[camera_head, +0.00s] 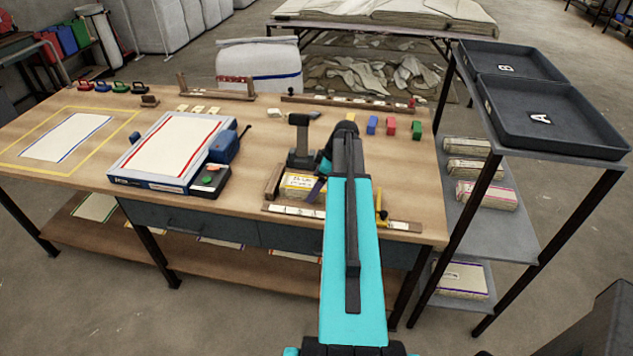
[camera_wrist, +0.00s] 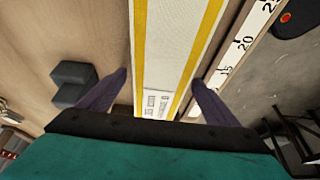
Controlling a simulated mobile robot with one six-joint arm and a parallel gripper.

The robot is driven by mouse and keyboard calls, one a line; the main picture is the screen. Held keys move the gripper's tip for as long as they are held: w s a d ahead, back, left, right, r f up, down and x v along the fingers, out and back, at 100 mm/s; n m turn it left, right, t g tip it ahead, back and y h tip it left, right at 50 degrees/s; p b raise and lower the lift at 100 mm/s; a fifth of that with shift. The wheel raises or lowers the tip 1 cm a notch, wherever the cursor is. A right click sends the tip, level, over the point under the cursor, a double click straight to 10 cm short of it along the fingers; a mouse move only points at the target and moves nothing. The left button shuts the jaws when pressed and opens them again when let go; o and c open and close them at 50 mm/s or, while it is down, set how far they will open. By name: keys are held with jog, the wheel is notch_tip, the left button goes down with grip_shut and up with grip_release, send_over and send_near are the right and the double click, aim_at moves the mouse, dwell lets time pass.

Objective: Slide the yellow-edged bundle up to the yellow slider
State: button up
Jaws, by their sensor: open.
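The yellow-edged bundle (camera_head: 302,182) is a flat cream cloth with a printed label, lying on the table behind a white ruler rail (camera_head: 290,210). In the wrist view the bundle (camera_wrist: 176,50) runs between my fingers with both yellow edges showing. My gripper (camera_wrist: 158,97) is open, with one purple finger on each side of the bundle; I cannot tell whether they touch it. In the head view my gripper (camera_head: 318,188) is partly hidden by my arm. The yellow slider (camera_head: 381,216) stands on the rail to the right, apart from the bundle; my arm covers the rail between them.
A wooden stop (camera_head: 273,182) stands at the bundle's left. A dark post (camera_head: 299,140) rises behind it. A scale with a red-edged cloth (camera_head: 170,145) is further left. Blue, red and green blocks (camera_head: 390,126) stand behind right. A shelf with black trays (camera_head: 545,115) stands right.

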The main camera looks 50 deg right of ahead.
jog(key=c, duration=1.3)
jog(key=shift+s+d, duration=0.1)
jog(key=shift+s, duration=0.05)
